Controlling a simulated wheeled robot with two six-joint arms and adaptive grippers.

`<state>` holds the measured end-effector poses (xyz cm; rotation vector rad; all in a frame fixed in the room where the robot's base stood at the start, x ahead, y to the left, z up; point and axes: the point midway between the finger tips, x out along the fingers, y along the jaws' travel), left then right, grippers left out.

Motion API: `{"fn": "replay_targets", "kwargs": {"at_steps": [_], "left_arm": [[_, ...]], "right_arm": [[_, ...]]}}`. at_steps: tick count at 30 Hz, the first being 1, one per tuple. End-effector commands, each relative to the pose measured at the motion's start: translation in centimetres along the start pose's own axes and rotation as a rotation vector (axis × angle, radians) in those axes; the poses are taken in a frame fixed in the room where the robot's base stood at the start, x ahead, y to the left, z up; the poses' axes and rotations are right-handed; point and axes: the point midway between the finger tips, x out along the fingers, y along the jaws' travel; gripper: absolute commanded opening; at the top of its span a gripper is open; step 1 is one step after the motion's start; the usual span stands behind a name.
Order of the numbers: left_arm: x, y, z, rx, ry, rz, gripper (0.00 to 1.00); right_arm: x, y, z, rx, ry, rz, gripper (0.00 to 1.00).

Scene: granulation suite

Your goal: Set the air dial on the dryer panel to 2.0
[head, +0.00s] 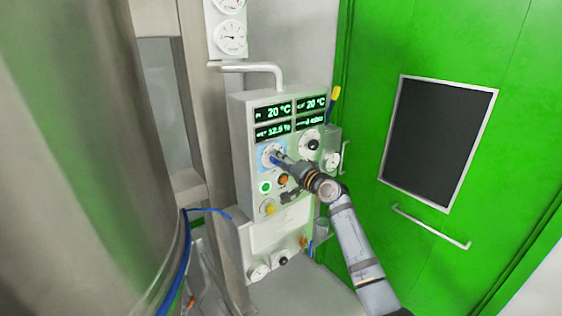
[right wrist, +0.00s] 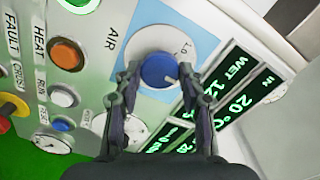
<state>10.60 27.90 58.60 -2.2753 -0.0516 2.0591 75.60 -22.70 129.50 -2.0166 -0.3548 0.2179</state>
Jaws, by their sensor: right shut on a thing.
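The dryer panel (head: 241,112) is a pale box on the wall in the head view. The air dial (right wrist: 158,70) is a blue knob on a white disc with a light blue backing, beside the word AIR in the right wrist view. In the head view the dial's white disc (head: 268,151) shows at the panel's upper left, partly hidden by my gripper. My right gripper (head: 278,158) is at the dial, and in the right wrist view its two fingers (right wrist: 157,82) are shut on the knob from both sides. The dial's setting is too small to read. My left gripper is not in view.
Green displays (head: 273,121) sit above the dial. An orange button (right wrist: 66,54) and several other buttons are close beside it. Another dial (head: 309,143) is to the right. A large steel vessel (head: 75,150) stands left, a green door (head: 375,60) right.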

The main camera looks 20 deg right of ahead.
Motion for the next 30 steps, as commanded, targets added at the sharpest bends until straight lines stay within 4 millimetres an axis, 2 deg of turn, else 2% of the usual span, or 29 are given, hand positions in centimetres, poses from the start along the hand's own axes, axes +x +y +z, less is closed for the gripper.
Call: {"fn": "replay_targets", "kwargs": {"at_steps": [8, 9, 13, 23, 26, 30], "left_arm": [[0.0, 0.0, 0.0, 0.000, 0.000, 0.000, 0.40], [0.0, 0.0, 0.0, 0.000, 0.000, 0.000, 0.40], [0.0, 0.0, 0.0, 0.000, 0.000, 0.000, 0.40], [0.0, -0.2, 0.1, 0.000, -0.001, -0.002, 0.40], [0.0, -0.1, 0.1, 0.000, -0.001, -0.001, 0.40], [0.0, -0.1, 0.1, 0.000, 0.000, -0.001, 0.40]], "right_arm": [[0.0, 0.1, 0.0, 0.000, 0.000, 0.001, 0.09], [0.0, 0.1, 0.0, 0.000, 0.000, 0.001, 0.45], [0.0, 0.1, 0.0, -0.001, 0.000, 0.001, 0.62], [-0.2, 0.1, 0.0, -0.002, 0.000, 0.001, 0.64], [-1.2, 0.2, -0.1, -0.004, 0.001, 0.002, 0.64], [-4.4, 0.2, 0.0, -0.009, 0.000, 0.005, 0.64]]}}
